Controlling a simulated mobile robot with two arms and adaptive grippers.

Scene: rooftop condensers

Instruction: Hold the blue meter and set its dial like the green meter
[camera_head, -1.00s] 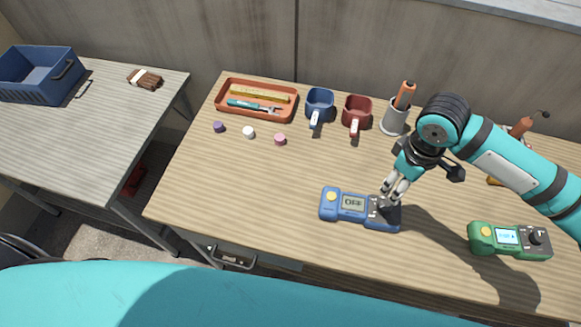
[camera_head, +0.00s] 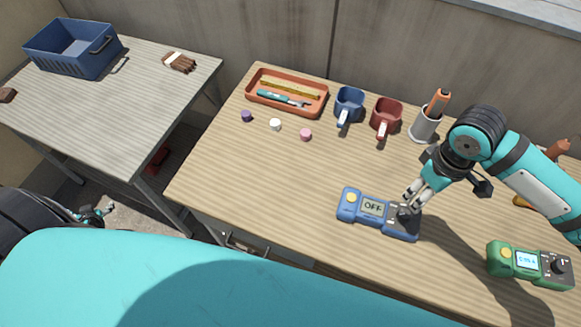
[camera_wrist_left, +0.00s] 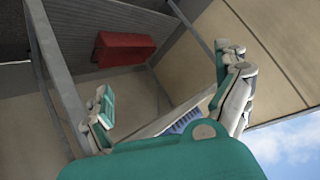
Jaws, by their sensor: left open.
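The blue meter (camera_head: 365,209) lies on the wooden table with a yellow button, a screen reading OFF and a dark dial at its right end. My right gripper (camera_head: 411,200) has its fingertips at that dial and partly hides it; contact and finger gap are unclear. The green meter (camera_head: 507,262) lies to the right, with a lit screen too small to read surely and a dark dial (camera_head: 559,267). My left gripper (camera_head: 95,214) is low at the left in the head view, away from both meters. Its open, empty fingers show in the left wrist view (camera_wrist_left: 168,100).
An orange tray (camera_head: 253,94) with tools, a blue mug (camera_head: 349,103), a red mug (camera_head: 386,116) and a tool holder (camera_head: 424,126) stand along the back. Several small caps lie before the tray. A side table (camera_head: 130,110) holds a blue crate (camera_head: 75,66). The table left of the blue meter is clear.

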